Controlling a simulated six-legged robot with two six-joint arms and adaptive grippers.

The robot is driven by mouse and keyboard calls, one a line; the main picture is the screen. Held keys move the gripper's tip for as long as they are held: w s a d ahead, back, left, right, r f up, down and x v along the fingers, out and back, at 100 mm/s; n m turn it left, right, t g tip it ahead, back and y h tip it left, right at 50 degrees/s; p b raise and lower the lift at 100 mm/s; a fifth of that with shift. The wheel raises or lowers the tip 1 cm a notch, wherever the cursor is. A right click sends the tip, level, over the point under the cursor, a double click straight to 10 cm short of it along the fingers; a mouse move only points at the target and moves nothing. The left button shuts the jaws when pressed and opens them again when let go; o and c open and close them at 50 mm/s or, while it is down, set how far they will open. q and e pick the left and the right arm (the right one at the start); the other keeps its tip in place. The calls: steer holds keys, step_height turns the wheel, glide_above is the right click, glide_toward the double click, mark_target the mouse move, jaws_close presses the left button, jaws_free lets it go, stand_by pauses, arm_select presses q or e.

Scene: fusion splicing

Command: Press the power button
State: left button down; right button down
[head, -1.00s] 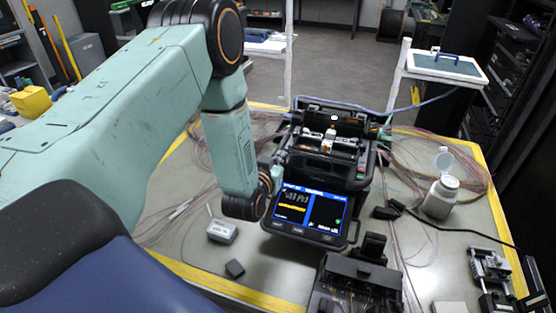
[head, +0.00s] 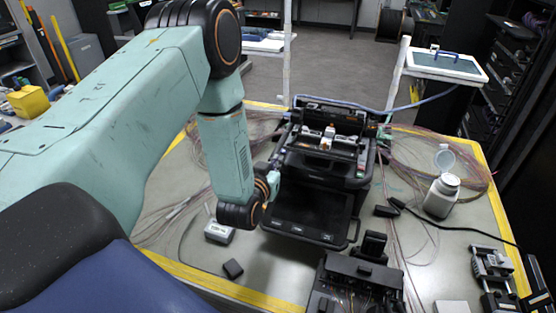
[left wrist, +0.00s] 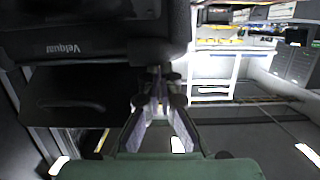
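The fusion splicer (head: 322,170) stands on the table, its top lid open. Its front display (head: 308,212) is dark. I cannot make out the power button; my left wrist covers the splicer's left side in the head view. My left gripper (head: 276,180) is close beside that side, mostly hidden behind the wrist. In the left wrist view, the left gripper's fingers (left wrist: 157,92) converge with tips together and nothing seen between them. My right gripper is not in view.
A black device (head: 358,280) stands in front. Loose fibres lie on both sides.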

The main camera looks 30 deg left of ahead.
arm_select(q)
steer(key=v, duration=0.5)
steer(key=shift+s, duration=0.25)
steer(key=shift+s+d+r, duration=0.2)
steer(key=shift+s+r, duration=0.1)
steer(key=shift+s, duration=0.15)
steer(key=shift+s+r, duration=0.1)
